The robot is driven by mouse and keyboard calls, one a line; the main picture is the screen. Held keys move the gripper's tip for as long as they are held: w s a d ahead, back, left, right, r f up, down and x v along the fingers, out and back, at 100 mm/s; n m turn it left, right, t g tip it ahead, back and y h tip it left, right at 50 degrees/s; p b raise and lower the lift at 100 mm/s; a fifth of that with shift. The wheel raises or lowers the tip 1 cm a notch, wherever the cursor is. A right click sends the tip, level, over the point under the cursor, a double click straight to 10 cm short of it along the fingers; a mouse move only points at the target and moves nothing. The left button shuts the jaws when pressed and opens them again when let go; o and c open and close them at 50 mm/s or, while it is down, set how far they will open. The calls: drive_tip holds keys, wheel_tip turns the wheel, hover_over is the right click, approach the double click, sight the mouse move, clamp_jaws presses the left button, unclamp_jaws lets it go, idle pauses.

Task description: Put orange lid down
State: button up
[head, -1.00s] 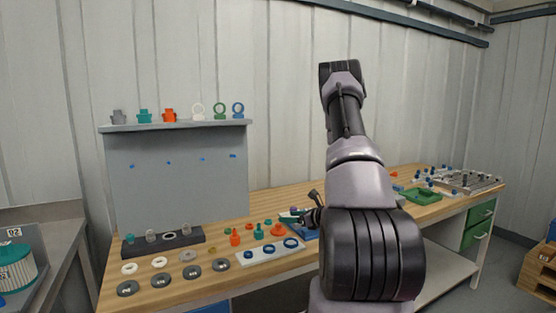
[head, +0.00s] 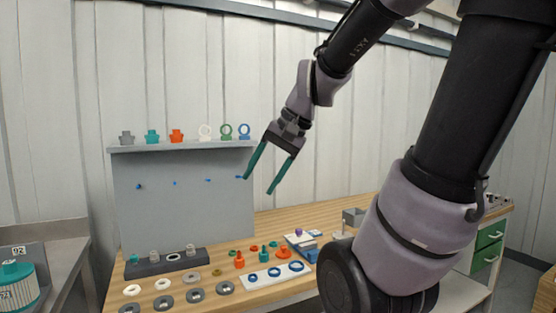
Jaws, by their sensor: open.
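My gripper (head: 258,186) is in the head view, open with its two teal fingers spread and pointing down. Nothing shows between the fingers. It hangs in the air in front of the right end of the grey panel, above the bench. An orange lid-like piece (head: 176,135) stands on the shelf on top of the panel, left of the gripper. Orange pieces also stand on the bench below: one upright (head: 239,260) and a wider one (head: 283,254). I cannot tell which of these is the task's lid.
The shelf (head: 140,149) also holds grey and teal pieces and white, green and blue rings. The wooden bench (head: 310,219) carries a dark block (head: 150,267), grey discs, a white plate with blue rings (head: 290,277) and small teal parts. A metal counter stands left.

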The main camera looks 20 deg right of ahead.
drive_tip(key=s+d+r+n+t+h, duration=0.1)
drive_tip(key=r, duration=0.1)
drive_tip(key=s+d+r+n+t+h, duration=0.1)
drive_tip(key=s+r, duration=0.1)
drive_tip(key=shift+d+t, duration=0.2)
drive_tip(key=shift+t, duration=0.2)
idle(0.9)
